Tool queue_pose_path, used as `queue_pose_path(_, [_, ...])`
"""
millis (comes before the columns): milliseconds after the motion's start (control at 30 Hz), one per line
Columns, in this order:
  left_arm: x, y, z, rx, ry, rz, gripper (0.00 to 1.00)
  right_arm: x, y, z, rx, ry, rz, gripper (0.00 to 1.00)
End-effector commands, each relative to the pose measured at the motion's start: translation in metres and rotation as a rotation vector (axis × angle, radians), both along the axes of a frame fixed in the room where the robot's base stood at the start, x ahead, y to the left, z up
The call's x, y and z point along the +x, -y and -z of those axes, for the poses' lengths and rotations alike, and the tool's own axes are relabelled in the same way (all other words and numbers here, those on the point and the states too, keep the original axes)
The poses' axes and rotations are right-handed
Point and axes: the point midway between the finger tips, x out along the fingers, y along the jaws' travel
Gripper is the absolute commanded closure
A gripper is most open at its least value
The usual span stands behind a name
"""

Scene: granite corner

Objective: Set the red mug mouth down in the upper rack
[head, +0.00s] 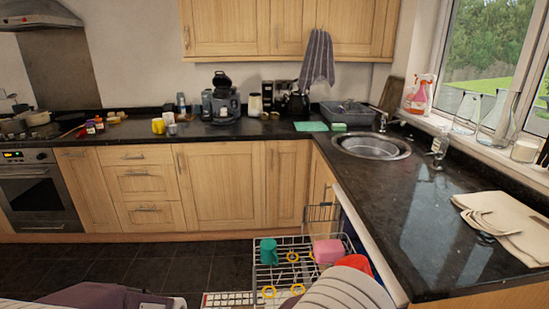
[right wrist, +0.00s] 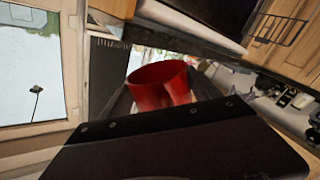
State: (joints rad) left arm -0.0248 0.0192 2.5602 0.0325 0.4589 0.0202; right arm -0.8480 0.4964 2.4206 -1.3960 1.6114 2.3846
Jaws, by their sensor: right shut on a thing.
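The red mug (head: 356,263) is at the right side of the upper rack (head: 303,241) in the head view, partly hidden by my right arm. In the right wrist view the red mug (right wrist: 152,86) sits just beyond the dark body of my right gripper (right wrist: 165,103), which is shut on it.
A green mug (head: 268,251) and a pink item (head: 328,251) stand in the rack, with several yellow rings (head: 269,291) around them. The counter (head: 400,215) edge runs close along the rack's right. The dark floor (head: 140,265) to the left is clear.

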Motion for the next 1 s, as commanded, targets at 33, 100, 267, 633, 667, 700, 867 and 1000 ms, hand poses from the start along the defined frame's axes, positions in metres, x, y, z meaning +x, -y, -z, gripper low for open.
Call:
queue_pose_path(33, [0.000,0.000,0.031,0.000,0.000,0.000,0.14,0.000,0.000,0.016,0.054,0.067,0.000,0.84])
queue_pose_path(100, [0.000,0.000,0.052,0.000,0.000,0.000,0.14,0.000,0.000,0.016,0.127,0.158,0.000,0.84])
queue_pose_path(267, [0.000,0.000,0.095,0.000,0.000,0.000,0.14,0.000,0.000,0.015,0.276,0.348,-0.001,0.84])
queue_pose_path(633, [0.000,0.000,0.103,0.000,0.001,0.000,0.14,0.000,0.000,-0.001,0.347,0.441,-0.001,0.84])
queue_pose_path(667, [0.000,0.000,0.103,0.000,0.001,0.000,0.14,0.000,0.000,-0.001,0.347,0.441,-0.001,0.84])
queue_pose_path(700, [0.000,0.000,0.103,0.000,0.001,0.000,0.14,0.000,0.000,-0.001,0.346,0.440,-0.001,0.84])
queue_pose_path(867, [0.000,0.000,0.103,0.000,0.001,0.000,0.14,0.001,-0.001,0.000,0.346,0.438,-0.004,0.84])
queue_pose_path(1000, [0.000,0.000,0.103,0.000,0.001,0.000,0.14,0.018,-0.017,0.003,0.364,0.423,-0.085,0.84])
